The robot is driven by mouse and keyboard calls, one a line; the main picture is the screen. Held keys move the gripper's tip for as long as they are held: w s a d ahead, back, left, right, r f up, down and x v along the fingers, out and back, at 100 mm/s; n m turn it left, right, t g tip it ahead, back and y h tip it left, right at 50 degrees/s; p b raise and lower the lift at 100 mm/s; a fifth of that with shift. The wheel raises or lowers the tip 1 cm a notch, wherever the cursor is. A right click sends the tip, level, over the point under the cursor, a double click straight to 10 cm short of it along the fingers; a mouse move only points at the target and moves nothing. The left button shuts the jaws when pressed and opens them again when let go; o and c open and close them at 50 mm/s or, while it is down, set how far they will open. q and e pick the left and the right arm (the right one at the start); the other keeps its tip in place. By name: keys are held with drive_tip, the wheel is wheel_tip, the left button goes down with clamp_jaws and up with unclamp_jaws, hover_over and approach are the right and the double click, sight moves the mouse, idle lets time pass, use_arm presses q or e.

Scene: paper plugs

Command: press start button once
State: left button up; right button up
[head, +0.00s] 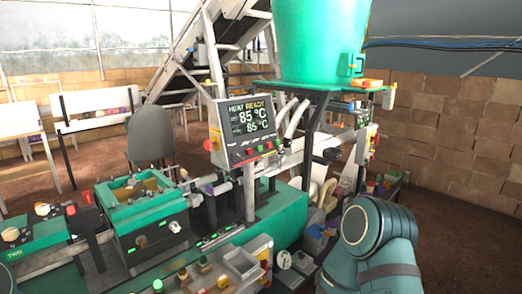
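A control panel (243,130) with a screen stands on a post above the green machine; its screen reads "HEAT READY" and 85 °C twice. A row of small coloured buttons (258,149) runs along its lower edge, and a red knob (208,145) sits at its left side. A green button (158,286) shows on a box at the bottom edge. I cannot read a start label on any button.
A green machine bed (285,215) fills the middle, with a green-framed box (140,203) at left. A large green hopper (318,40) stands behind the panel. A grey chair (150,138) is behind. Bare floor (465,230) lies at right.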

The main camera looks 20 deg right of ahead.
clamp_jaws()
idle(0.9)
use_arm(q)
drive_tip(key=c, duration=0.5)
drive_tip(key=shift+w+d, duration=0.1)
drive_tip(key=shift+w, duration=0.05)
use_arm(e)
drive_tip(key=shift+w+d, duration=0.1)
